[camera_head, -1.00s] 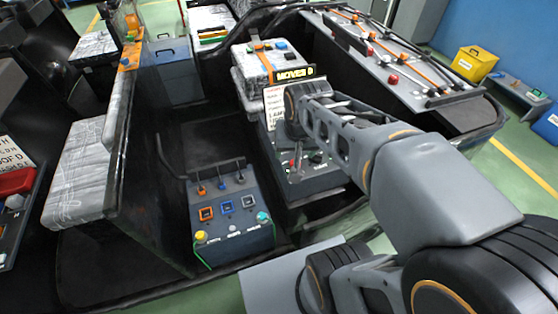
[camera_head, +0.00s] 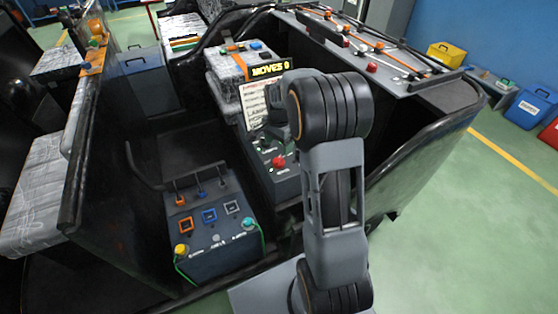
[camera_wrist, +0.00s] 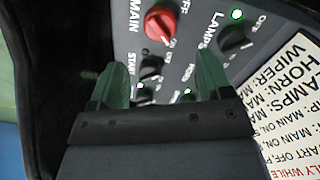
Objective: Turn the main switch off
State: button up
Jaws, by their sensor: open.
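The main switch (camera_wrist: 160,23) is a round red knob on a grey panel, at the top of the wrist view beside the word MAIN, with OFF and ON marks around it. In the head view my arm largely hides the gripper.
A black LAMPS knob (camera_wrist: 234,40) and a black START knob (camera_wrist: 151,68) sit near the main switch, with green lights. A white text placard (camera_wrist: 295,95) stands close at the right. A second control box (camera_head: 212,225) is left of the panel. Green floor lies open at right.

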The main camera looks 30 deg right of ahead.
aim_at(279, 159)
notch_tip(279, 159, down, 8)
jog(key=shift+f, duration=0.2)
jog(key=shift+c, duration=0.3)
jog(key=c, duration=0.9)
jog(key=shift+o, duration=0.2)
